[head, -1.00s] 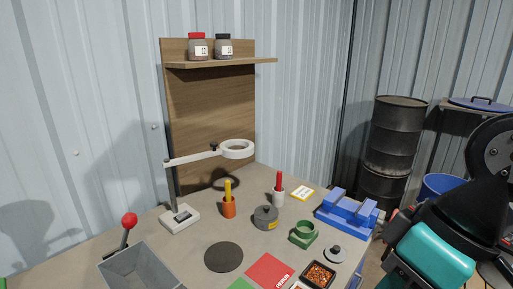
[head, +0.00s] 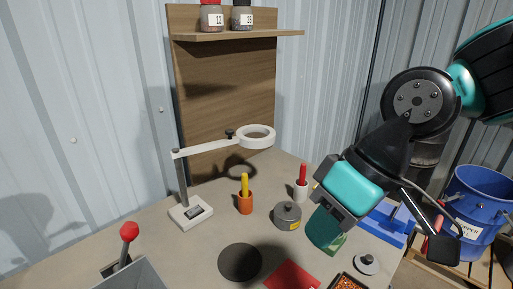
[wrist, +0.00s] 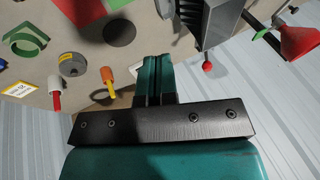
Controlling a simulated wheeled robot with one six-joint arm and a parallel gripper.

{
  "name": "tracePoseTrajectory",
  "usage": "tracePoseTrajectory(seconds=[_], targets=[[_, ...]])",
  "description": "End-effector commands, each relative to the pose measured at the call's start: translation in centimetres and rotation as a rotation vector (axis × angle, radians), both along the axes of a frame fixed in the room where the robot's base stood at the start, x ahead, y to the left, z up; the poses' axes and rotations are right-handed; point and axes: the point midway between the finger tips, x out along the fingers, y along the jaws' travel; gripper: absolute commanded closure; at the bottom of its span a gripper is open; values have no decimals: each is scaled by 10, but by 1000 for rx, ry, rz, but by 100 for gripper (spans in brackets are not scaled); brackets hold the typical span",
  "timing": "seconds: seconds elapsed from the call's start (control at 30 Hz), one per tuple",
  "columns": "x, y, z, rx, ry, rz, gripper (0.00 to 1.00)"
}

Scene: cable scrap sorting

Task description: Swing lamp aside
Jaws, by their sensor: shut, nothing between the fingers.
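The lamp has a white ring head (head: 257,136) on a white arm (head: 207,148), carried by a grey post on a white base (head: 190,212) at the left of the bench. The ring hangs over the bench in front of the wooden back panel. My gripper (head: 325,240) is right of the ring and lower in the head view, apart from it. Its teal fingers are shut with nothing between them, and they also show in the wrist view (wrist: 155,65). I cannot make out the lamp in the wrist view.
Below the ring stand an orange holder (head: 245,204) with a yellow stick, a white holder (head: 300,191) with a red one, and a grey round pot (head: 287,215). A blue fixture (head: 390,222) is right of my gripper. A red-knobbed lever (head: 129,231) stands front left.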

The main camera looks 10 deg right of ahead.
Motion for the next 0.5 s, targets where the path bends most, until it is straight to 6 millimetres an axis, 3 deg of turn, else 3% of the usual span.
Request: tracePoseTrajectory(seconds=[0.13,0.27,0.37,0.5], targets=[[77,21,-14,216,8,-136,100],[156,23,-29,468,6,-312,100],[216,7,-45,665,3,-480,100],[284,-39,-74,927,-5,-738,100]])
